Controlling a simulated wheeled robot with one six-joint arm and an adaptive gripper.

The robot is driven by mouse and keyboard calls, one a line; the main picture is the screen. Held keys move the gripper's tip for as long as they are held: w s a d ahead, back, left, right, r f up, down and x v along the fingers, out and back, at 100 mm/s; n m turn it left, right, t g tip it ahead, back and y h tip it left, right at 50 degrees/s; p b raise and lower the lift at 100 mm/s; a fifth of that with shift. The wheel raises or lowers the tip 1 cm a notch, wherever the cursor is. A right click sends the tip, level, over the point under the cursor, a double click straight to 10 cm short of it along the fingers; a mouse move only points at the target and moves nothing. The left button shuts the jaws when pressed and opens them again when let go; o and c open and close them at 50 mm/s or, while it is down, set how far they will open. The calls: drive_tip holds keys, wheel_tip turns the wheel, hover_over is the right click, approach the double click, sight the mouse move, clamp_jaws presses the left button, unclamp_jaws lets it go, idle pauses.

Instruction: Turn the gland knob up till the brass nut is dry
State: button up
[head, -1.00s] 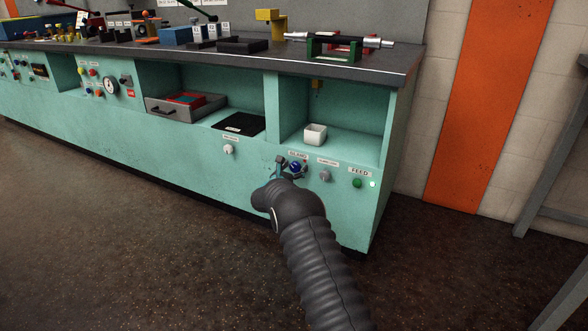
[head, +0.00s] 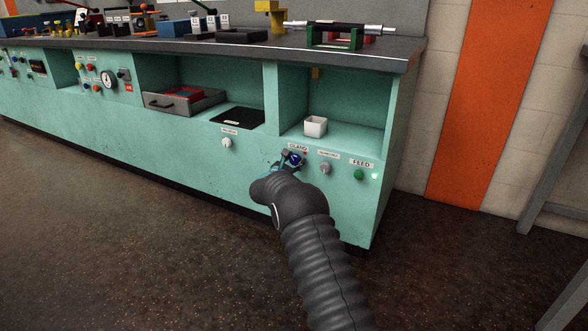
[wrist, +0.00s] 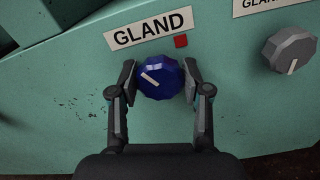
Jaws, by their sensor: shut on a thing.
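The blue faceted gland knob (wrist: 161,79) is on the teal bench front, under the GLAND label (wrist: 151,27). It also shows in the head view (head: 295,160). A white pointer line on it points to the upper left in the wrist view. My gripper (wrist: 160,80) is shut on the knob, one finger on each side; it shows partly in the head view (head: 291,159), behind my arm. A small yellow-brass part (head: 317,73) hangs at the top of the right bay. I cannot tell whether it is the nut, or whether it is wet.
A white square cup (head: 315,126) stands on the bay floor below the brass part. A grey knob (wrist: 290,50) is to the right of the gland knob. A green FEED button (head: 359,174) has a bright lamp (head: 374,176) beside it.

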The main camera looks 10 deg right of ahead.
drive_tip(key=shift+m+b, duration=0.55)
drive_tip(key=shift+m, duration=0.95)
drive_tip(key=o, duration=1.2)
drive_tip(key=shift+c, duration=0.2)
drive_tip(key=v, duration=1.2)
